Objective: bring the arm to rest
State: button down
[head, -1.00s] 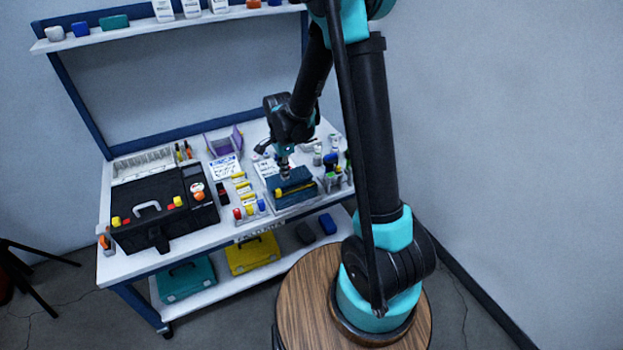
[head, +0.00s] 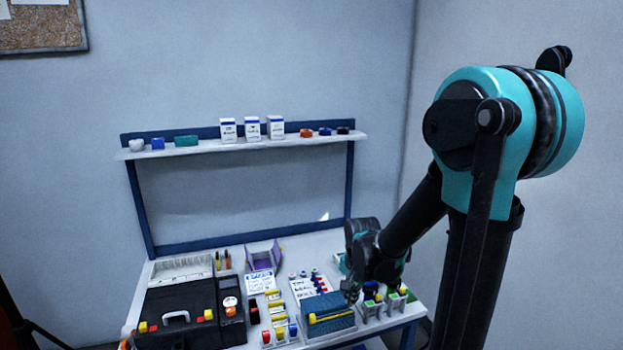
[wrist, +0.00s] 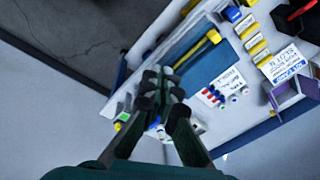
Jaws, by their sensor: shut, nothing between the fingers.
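My arm reaches in from the right of the head view, over the right part of the workbench (head: 225,265). My gripper (head: 351,291) hangs near the right end of a blue box with a yellow bar on top (head: 327,321). In the wrist view, my gripper (wrist: 161,84) has its dark fingers together with nothing held. The blue box (wrist: 190,50) lies beyond the fingers in that view. The exact height of the fingertips above the bench is hard to tell.
A black toolbox (head: 178,320) stands at the bench's left. A purple holder (head: 264,257), a labelled card (head: 310,285), yellow pieces and small vials surround the box. A shelf (head: 240,146) with boxes spans the back.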

jog(key=s+d+n+t, duration=0.2)
jog(key=s+d+n, duration=0.5)
jog(key=s, duration=0.4)
jog(key=shift+s+d+r+n, duration=0.2)
jog(key=shift+r+n, duration=0.2)
jog(key=shift+n, duration=0.2)
